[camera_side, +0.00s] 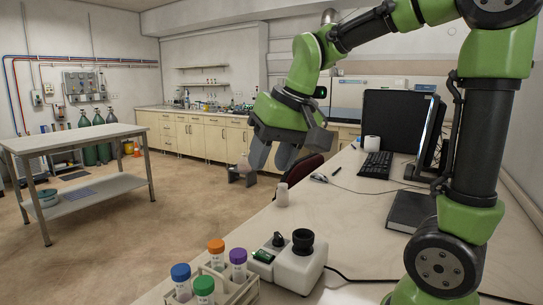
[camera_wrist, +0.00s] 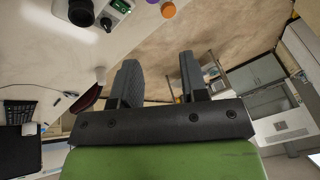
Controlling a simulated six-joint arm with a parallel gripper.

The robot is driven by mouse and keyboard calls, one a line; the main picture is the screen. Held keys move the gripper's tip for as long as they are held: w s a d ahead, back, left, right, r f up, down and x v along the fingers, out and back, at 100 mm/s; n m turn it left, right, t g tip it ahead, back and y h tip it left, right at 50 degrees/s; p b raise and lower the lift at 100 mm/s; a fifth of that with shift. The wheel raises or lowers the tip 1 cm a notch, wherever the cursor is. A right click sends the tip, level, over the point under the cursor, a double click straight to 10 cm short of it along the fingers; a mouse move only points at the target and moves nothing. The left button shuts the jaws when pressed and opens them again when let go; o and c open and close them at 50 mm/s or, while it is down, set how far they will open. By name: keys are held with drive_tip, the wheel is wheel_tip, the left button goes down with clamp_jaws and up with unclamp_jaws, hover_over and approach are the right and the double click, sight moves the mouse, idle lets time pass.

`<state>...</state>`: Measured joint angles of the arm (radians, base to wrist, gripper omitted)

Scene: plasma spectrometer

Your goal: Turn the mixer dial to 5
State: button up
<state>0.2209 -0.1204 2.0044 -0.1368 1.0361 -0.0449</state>
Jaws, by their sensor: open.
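The mixer (camera_side: 300,268) is a white box on the bench front, with a black round cup (camera_side: 302,241) on top. Its small dark dial (camera_side: 278,240) sits left of the cup, near a green-lit switch (camera_side: 263,256). In the wrist view the mixer (camera_wrist: 90,30) is upside down at the upper left, its dial (camera_wrist: 106,24) beside the black cup. The dial's number is too small to read. My gripper (camera_side: 262,172) is open and empty, above and behind the mixer, well apart from it. Its two dark fingers (camera_wrist: 157,65) show apart in the wrist view.
A rack (camera_side: 243,290) of tubes with blue, orange, green and purple caps stands left of the mixer. A small pale cylinder (camera_side: 282,194) stands behind it. A monitor (camera_side: 395,122), keyboard (camera_side: 376,164) and dark book (camera_side: 411,210) lie to the right.

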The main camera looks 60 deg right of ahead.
drive_tip(key=shift+c, duration=0.9)
drive_tip(key=shift+w+d+f, duration=0.1)
drive_tip(key=shift+w+d, duration=0.1)
drive_tip(key=shift+c, duration=0.5)
drive_tip(key=m+g, duration=0.1)
drive_tip(key=g, duration=0.3)
approach(279, 236)
wheel_tip(279, 236, down, 9)
drive_tip(key=shift+w+f, duration=0.1)
drive_tip(key=shift+w, duration=0.05)
clamp_jaws()
